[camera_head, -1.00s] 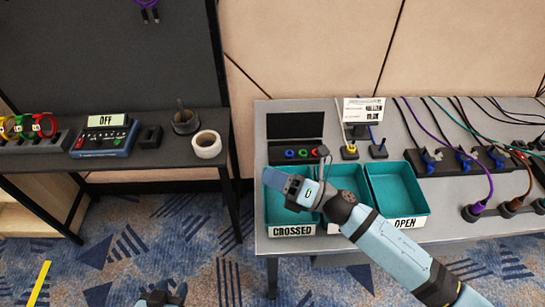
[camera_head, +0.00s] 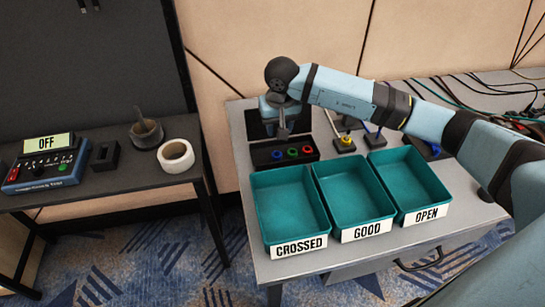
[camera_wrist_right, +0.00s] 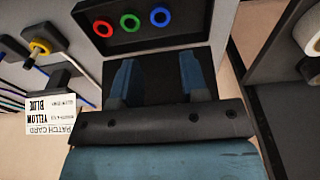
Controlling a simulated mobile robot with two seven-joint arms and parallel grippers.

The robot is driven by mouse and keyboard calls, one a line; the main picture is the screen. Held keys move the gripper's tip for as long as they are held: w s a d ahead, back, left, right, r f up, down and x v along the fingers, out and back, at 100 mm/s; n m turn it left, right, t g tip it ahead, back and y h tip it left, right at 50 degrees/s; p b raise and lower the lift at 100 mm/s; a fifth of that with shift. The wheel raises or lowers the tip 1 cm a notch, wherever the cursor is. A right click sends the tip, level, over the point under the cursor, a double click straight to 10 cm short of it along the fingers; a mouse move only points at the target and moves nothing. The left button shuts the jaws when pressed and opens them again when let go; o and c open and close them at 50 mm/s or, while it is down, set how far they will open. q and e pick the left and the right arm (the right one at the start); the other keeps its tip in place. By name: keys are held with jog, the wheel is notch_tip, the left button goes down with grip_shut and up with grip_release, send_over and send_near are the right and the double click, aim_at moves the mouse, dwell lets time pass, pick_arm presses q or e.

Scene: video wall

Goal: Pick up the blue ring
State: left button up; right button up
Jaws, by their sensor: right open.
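The blue ring (camera_head: 277,155) sits at the left end of a row in a black holder (camera_head: 262,163) on the grey table. A green ring (camera_head: 292,152) and a red ring (camera_head: 307,149) sit beside it. In the right wrist view the blue ring (camera_wrist_right: 160,17) is at the top, beyond the fingertips. My left gripper is out of view.
Teal trays labelled CROSSED (camera_head: 289,235), GOOD (camera_head: 343,225) and OPEN (camera_head: 395,210) stand empty in front. A yellow plug stand (camera_head: 344,143) and cables lie right of the holder. A side table at left holds a tape roll (camera_head: 175,156).

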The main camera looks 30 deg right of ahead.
aim_at(277, 152)
jog(key=f, duration=0.3)
jog(key=w+f, duration=0.1)
jog(key=f, duration=0.3)
jog(key=f+b, duration=0.1)
jog(key=f, duration=0.3)
jog(key=shift+w+d+f, duration=0.2)
jog(key=shift+w+f, duration=0.05)
jog(key=c, duration=0.6)
